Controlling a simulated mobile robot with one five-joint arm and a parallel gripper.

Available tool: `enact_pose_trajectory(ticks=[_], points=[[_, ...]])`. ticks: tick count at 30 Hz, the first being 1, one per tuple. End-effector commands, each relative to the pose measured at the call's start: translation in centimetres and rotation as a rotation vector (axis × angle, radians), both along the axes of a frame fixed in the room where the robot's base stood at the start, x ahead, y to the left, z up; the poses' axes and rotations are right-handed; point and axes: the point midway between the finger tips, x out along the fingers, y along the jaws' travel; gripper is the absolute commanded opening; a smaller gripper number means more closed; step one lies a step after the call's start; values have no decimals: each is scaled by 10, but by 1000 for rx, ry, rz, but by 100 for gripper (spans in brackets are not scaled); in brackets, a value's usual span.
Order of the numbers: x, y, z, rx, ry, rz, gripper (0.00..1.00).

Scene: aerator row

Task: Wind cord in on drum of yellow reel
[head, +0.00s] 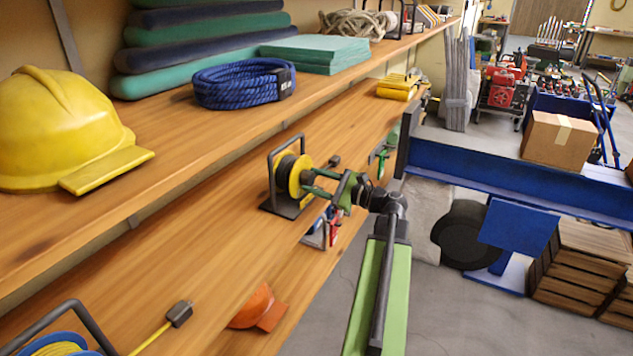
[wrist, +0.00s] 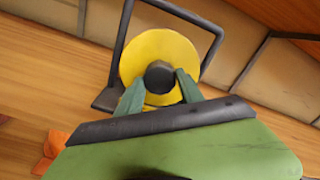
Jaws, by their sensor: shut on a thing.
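The yellow reel (head: 294,172) stands on the lower wooden shelf in a dark metal frame, with dark cord on its drum. In the wrist view the yellow reel's disc (wrist: 140,58) faces me, with a dark round knob (wrist: 160,75) in front of it. My gripper (head: 308,181) reaches in from the right in the head view. In the wrist view my gripper's (wrist: 161,84) two green fingers are shut on the knob, one on each side. A small dark plug (head: 334,160) lies beside the reel; whether its cord joins the drum is hard to see.
A blue reel (head: 52,345) with yellow cord and a plug (head: 179,314) is at the lower left. The upper shelf with a yellow helmet (head: 62,130) and blue rope (head: 240,84) overhangs behind. An orange thing (head: 258,308) is at the shelf's front edge.

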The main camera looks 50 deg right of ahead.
Motion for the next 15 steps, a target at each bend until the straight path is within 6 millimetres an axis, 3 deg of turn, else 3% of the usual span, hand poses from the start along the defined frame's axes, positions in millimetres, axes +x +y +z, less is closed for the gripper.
enact_pose_trajectory(ticks=[1, 2, 6, 15], points=[[-1, 3, -2, -4, 7, 7, 4], [-1, 3, -2, -4, 7, 7, 46], [0, 2, -2, -3, 5, 6, 64], [-1, 1, -1, -2, 1, 2, 66]])
